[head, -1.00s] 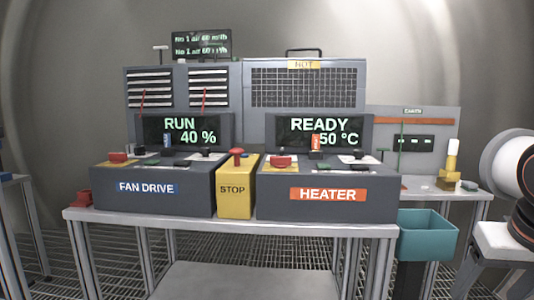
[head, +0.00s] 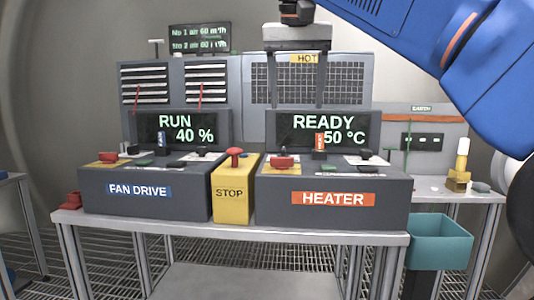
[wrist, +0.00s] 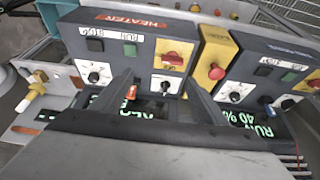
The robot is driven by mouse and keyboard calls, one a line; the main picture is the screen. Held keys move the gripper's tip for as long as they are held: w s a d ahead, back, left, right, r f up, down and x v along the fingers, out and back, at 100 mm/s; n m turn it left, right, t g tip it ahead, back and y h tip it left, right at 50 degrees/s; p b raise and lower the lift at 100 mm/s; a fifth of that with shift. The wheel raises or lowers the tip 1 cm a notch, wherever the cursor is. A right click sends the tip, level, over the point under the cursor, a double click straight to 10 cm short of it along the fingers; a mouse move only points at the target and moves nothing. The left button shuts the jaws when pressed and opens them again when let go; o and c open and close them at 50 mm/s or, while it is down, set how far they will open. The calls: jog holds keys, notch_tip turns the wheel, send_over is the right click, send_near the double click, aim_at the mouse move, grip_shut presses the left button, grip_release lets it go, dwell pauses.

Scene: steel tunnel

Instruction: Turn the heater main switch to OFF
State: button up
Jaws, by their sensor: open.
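The heater box (head: 290,210) carries an orange HEATER label (head: 333,198). On its top, at the left in the head view, a red switch knob (head: 283,160) sits on a yellow plate. I take this knob for the main switch; it also shows in the wrist view (wrist: 173,58). I cannot read its position marks. The heater display (head: 325,130) reads READY and 50 °C. My gripper (head: 297,100) is open and empty, its fingers pointing down in front of the grille, above the heater display. In the wrist view my gripper (wrist: 160,78) has its fingers apart, the red knob beyond them.
A yellow STOP box (head: 233,190) with a red mushroom button stands left of the heater box. The fan drive box (head: 140,195) stands further left with a similar red knob. White dials (wrist: 98,73) and a green button (wrist: 130,50) share the heater panel.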

aim_at(282, 162)
jog(key=a+x, duration=0.1)
jog(key=x, duration=0.4)
jog(key=a+x, duration=0.1)
jog(key=x, duration=0.4)
jog(key=a+x, duration=0.1)
jog(key=x, duration=0.5)
jog(key=shift+w+a, duration=0.25)
jog(key=shift+w, duration=0.1)
jog(key=c, duration=1.1)
